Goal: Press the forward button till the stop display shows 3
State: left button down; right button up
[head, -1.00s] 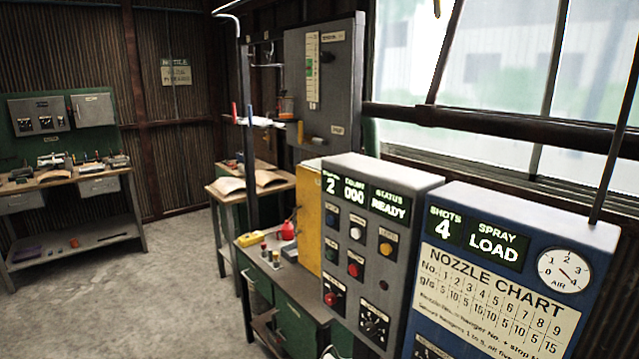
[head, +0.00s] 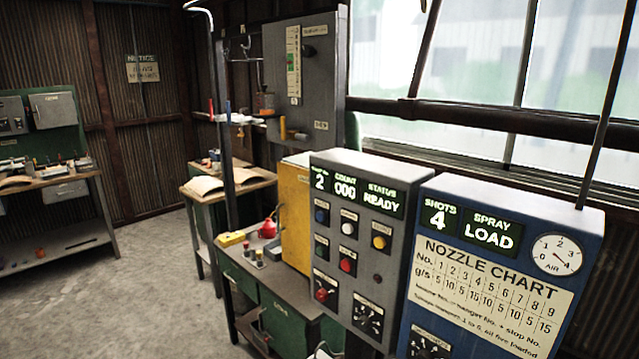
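The grey control panel (head: 398,290) stands right of centre. Its stop display (head: 320,180) shows 2, the count display (head: 344,189) shows 000 and the status display (head: 382,199) reads READY. The button labels are too small to read, so I cannot tell which is forward. Lower down are a red knob (head: 322,294) and a dark rotary dial (head: 369,318). Neither of my grippers is in view.
A blue spray cabinet (head: 400,345) stands close on the right, showing shots 4 and LOAD. A yellow panel (head: 294,215) and green workbench (head: 290,290) adjoin the control panel on the left. Open concrete floor (head: 130,290) lies further left.

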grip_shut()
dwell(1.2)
